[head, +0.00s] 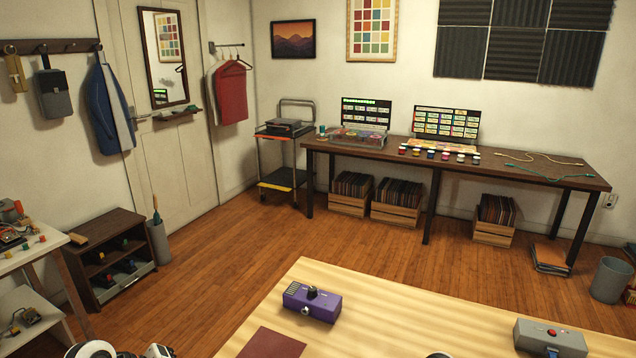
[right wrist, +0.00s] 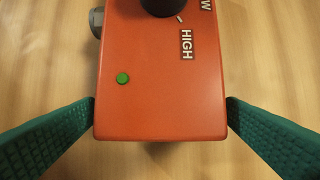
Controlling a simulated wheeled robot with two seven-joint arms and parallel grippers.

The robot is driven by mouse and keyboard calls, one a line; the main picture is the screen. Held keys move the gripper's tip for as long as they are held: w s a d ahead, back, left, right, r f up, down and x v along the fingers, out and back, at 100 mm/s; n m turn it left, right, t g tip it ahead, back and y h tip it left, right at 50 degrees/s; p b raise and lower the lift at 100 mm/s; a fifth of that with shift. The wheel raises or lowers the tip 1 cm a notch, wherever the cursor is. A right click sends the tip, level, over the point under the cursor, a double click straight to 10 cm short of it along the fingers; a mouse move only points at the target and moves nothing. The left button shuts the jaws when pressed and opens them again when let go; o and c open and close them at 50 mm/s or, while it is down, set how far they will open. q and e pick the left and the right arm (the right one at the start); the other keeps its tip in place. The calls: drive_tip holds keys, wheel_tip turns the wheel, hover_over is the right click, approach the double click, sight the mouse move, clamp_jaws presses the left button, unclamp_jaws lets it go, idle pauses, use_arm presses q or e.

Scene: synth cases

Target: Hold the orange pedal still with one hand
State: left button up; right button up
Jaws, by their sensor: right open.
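The orange pedal (right wrist: 160,95) fills the middle of the right wrist view, with a black knob (right wrist: 162,5), a green button (right wrist: 123,78) and the label HIGH on its top. My right gripper (right wrist: 160,112) is open, with one green ridged finger on each side of the pedal. The fingertips are very close to its sides; I cannot tell whether they touch. The pedal's far end is cut off by the frame. The orange pedal does not show in the head view. My left gripper is not in view.
Bare wood lies between the two pedals. A long desk (head: 500,170) stands at the back wall.

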drive_tip(key=v, duration=1.2)
drive_tip(key=shift+r, duration=0.1)
wheel_tip(320, 180, up, 10)
drive_tip(key=p, duration=1.1)
drive_tip(key=shift+p, duration=0.35)
drive_tip(key=shift+f, duration=0.2)
